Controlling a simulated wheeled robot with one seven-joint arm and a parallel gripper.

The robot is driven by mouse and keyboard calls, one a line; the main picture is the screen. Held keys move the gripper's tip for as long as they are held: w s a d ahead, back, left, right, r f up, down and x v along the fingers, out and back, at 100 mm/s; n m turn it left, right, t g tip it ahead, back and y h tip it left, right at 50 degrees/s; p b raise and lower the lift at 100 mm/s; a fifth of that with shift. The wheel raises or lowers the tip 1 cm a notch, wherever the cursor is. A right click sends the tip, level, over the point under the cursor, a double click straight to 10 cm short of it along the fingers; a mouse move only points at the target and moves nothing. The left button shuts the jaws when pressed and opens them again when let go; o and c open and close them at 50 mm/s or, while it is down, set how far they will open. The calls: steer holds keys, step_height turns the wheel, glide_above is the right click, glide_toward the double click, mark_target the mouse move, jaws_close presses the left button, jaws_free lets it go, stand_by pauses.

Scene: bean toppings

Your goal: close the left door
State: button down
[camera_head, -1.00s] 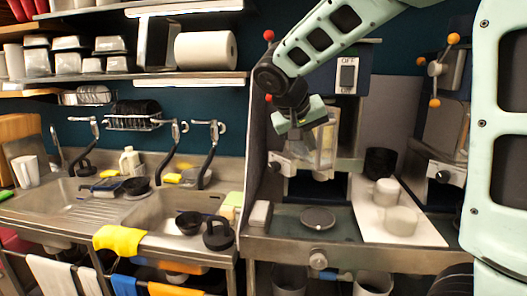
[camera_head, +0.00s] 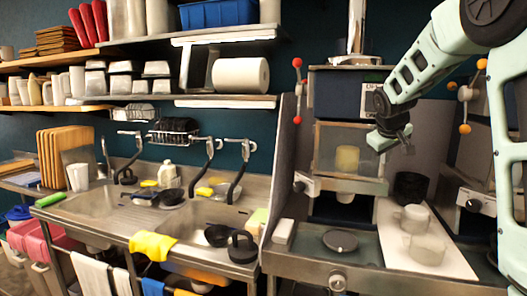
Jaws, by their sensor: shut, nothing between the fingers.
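The left machine is a dark blue unit (camera_head: 345,92) with a clear-fronted compartment below it. Its see-through door (camera_head: 330,145) has a pale frame and appears upright and in line with the machine's front. I cannot tell whether it is fully latched. A yellowish thing (camera_head: 347,158) shows behind the clear panel. My gripper (camera_head: 391,140) is at the right edge of this compartment, in front of it, with its fingers shut and empty. I cannot tell whether it touches the door frame. My arm hides part of the machine's upper right.
A second machine (camera_head: 478,203) stands at the far right, partly behind my arm. A sink (camera_head: 97,202) and a shelf with a paper roll (camera_head: 241,75) are at the left.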

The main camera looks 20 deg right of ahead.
steer(key=shift+w+d+p, duration=0.25)
steer(key=shift+w+d, duration=0.2)
steer(key=shift+d, duration=0.35)
steer(key=shift+w+d+p, duration=0.25)
steer(key=shift+w+d, duration=0.15)
steer(key=shift+d, duration=0.4)
steer(key=shift+r, duration=0.1)
